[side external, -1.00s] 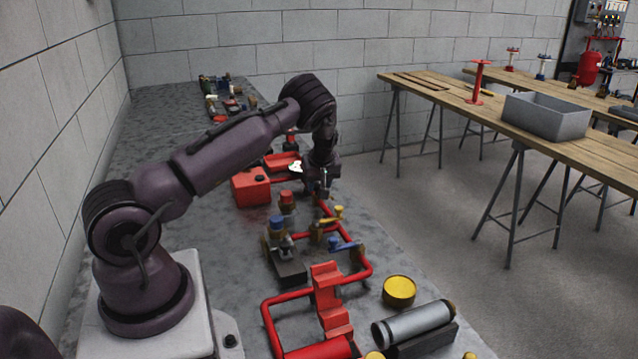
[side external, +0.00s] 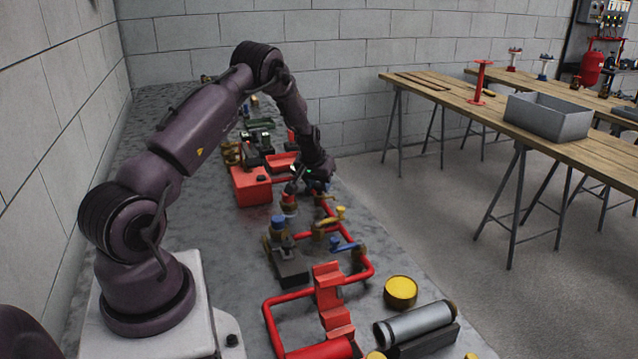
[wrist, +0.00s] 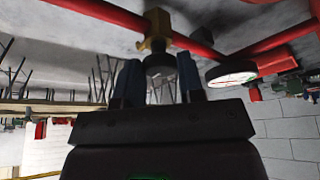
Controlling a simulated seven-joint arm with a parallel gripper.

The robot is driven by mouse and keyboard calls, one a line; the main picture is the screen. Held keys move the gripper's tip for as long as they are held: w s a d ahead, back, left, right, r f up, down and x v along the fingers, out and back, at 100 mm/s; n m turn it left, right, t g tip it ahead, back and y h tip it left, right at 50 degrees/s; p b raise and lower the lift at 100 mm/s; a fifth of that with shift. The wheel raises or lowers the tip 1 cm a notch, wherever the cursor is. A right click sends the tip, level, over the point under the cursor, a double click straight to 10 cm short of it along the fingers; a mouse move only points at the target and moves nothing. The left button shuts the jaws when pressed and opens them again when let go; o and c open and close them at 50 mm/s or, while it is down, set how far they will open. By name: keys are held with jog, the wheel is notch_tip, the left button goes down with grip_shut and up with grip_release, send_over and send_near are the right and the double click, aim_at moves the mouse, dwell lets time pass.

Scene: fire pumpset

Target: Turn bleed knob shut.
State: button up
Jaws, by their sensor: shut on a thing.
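In the wrist view, a brass fitting (wrist: 156,30) sits on a red pipe, and a small round grey knob (wrist: 159,66) is at its end. My gripper (wrist: 158,77) has its two dark blue fingers on either side of this knob and is shut on it. The lower part of the knob is blurred between the fingers. In the side view, my gripper (side external: 317,185) is low over the red pipework, just right of the red box; its fingertips and the knob are too small and covered to make out.
A round white-faced gauge (wrist: 232,73) is close right of the fingers in the wrist view. In the side view, a red box (side external: 251,186) stands left of my gripper. A yellow-handled valve (side external: 331,216) and a blue-handled valve (side external: 344,246) are nearer the camera.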

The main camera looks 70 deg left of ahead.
dwell(0.4)
jog(key=o, duration=0.9)
jog(key=shift+r, duration=0.1)
jog(key=v, duration=1.3)
